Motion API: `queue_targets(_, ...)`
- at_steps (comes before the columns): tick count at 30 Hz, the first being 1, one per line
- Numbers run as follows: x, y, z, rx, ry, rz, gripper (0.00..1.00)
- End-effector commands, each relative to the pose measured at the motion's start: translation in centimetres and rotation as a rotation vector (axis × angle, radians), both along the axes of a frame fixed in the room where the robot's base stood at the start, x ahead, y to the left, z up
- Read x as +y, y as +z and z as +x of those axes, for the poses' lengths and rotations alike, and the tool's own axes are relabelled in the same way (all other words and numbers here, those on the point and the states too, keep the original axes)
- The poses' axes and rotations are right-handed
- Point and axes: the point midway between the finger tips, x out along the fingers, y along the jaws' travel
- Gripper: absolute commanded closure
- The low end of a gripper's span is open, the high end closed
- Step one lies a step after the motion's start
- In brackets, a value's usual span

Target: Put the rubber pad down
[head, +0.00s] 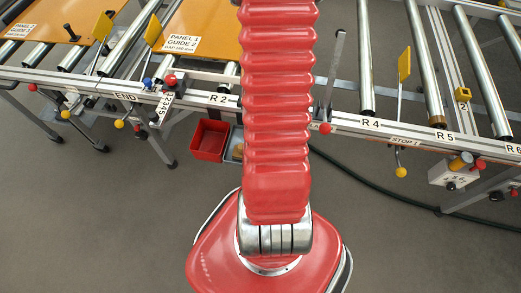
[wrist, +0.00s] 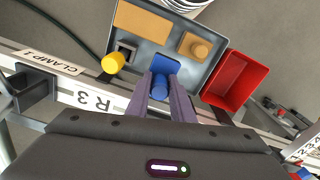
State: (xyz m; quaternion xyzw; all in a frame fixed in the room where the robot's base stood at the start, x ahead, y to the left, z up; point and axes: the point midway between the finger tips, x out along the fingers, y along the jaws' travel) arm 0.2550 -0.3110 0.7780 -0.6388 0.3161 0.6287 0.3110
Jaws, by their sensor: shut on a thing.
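In the wrist view my gripper (wrist: 163,80) is shut on a blue piece (wrist: 165,64), which appears to be the rubber pad. A rounded blue part (wrist: 159,90) shows between the fingers just below it. The held piece appears over the near part of a grey tray (wrist: 150,50); I cannot tell whether it touches the tray. In the head view my gripper and the pad are hidden behind my red arm; part of the tray (head: 232,151) shows beside the arm.
A yellow knob (wrist: 113,62) projects from the rail labelled R3 (wrist: 85,97).

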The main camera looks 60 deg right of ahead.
Motion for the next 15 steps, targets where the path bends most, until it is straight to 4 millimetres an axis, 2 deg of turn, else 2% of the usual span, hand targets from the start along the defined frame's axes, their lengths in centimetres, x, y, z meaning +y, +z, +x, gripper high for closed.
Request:
queue_targets(7,0.0,-0.8,0.0,0.001,0.000,0.001,1.00)
queue_targets(15,0.0,-4.2,0.0,0.002,-0.001,0.003,1.00)
